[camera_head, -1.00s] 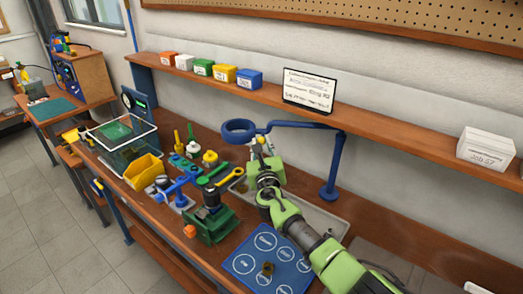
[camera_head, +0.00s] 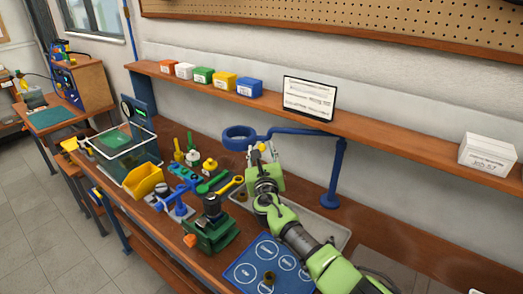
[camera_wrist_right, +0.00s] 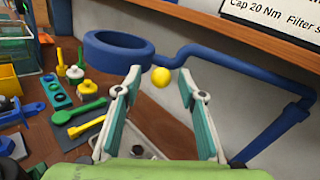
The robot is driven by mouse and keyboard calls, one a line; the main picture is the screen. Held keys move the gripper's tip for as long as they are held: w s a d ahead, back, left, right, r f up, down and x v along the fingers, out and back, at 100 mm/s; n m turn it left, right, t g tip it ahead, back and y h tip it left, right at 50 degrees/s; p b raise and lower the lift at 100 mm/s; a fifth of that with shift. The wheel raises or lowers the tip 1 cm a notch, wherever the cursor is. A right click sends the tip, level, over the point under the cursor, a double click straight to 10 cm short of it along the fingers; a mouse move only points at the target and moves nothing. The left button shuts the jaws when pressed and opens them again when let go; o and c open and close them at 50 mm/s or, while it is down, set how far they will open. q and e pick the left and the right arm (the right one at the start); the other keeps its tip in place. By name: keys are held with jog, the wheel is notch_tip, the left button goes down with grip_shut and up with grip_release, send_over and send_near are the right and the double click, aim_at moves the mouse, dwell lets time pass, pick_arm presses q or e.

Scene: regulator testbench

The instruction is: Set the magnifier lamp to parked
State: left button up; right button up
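The magnifier lamp has a blue ring head (camera_head: 238,137), a blue arm (camera_head: 295,131) and an upright post (camera_head: 336,172) below the shelf. In the right wrist view its ring (camera_wrist_right: 118,50) is up and left, and a yellow knob (camera_wrist_right: 161,77) sits at the arm's ring end. My right gripper (camera_head: 264,156) is just in front of that end. In the wrist view its fingers (camera_wrist_right: 160,90) are apart, with the knob showing between and beyond the tips; I see no contact. My left gripper is not in view.
A shelf (camera_head: 390,142) with small boxes and a sign (camera_head: 309,97) runs behind the lamp. Below stand a grey tray (camera_head: 330,228), a blue mat (camera_head: 245,268), a green vise (camera_head: 212,232), a yellow bin (camera_head: 145,178) and a clear bin (camera_head: 122,160).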

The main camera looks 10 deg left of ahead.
notch_tip(320, 180, up, 10)
dwell(0.6)
